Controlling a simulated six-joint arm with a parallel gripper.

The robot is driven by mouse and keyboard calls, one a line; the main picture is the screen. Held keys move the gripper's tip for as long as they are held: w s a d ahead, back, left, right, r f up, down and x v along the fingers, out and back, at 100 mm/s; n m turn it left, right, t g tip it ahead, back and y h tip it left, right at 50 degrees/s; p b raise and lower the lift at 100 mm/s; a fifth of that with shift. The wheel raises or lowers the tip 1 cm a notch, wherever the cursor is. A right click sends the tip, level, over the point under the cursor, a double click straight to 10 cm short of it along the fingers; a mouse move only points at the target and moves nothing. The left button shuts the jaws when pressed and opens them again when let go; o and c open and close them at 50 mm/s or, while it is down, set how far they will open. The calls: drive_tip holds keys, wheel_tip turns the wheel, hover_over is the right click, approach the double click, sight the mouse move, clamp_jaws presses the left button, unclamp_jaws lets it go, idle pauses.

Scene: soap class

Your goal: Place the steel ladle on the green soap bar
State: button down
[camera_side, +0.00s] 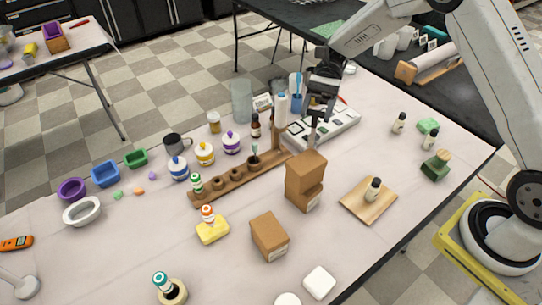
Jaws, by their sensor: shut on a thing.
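My gripper (317,112) is above the table, near the white tray and behind the stacked brown boxes. It is shut on a thin grey upright thing (312,134), which looks like the handle of the steel ladle. Its lower end is not clear to see close to the boxes. I cannot tell which of the two is the named bar.
Stacked brown boxes (305,182) stand just in front of my gripper. A wooden board (354,206) with a dark bottle (373,190) lies to their right. A wooden rack (222,191) and several bottles crowd the middle.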

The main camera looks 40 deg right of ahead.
drive_tip(key=s+d+r+n+g+h, duration=0.1)
drive_tip(key=s+d+n+h, duration=0.4)
drive_tip(key=d, duration=0.6)
drive_tip(key=s+d+n+g+h, duration=0.1)
drive_tip(key=s+d+n+h, duration=0.2)
drive_tip(key=d+n+h, duration=0.6)
drive_tip(key=s+d+r+n+g+h, duration=0.15)
drive_tip(key=s+d+n+h, duration=0.3)
drive_tip(key=d, duration=0.95)
drive_tip(key=s+d+r+n+t+h, duration=0.2)
drive_tip(key=d+r+n+t+h, duration=0.1)
drive_tip(key=d, duration=0.2)
drive_tip(key=s+d+r+n+t+h, duration=0.2)
drive_tip(key=d+n+t, duration=0.1)
drive_tip(key=d, duration=0.3)
wheel_tip(320, 180, down, 11)
drive_tip(key=shift+w, duration=0.35)
drive_tip(key=w+d+f, duration=0.9)
drive_tip(key=shift+d+f, duration=0.25)
drive_tip(key=shift+d, duration=0.1)
drive_tip(key=shift+w+f, duration=0.1)
drive_tip(key=shift+w, duration=0.05)
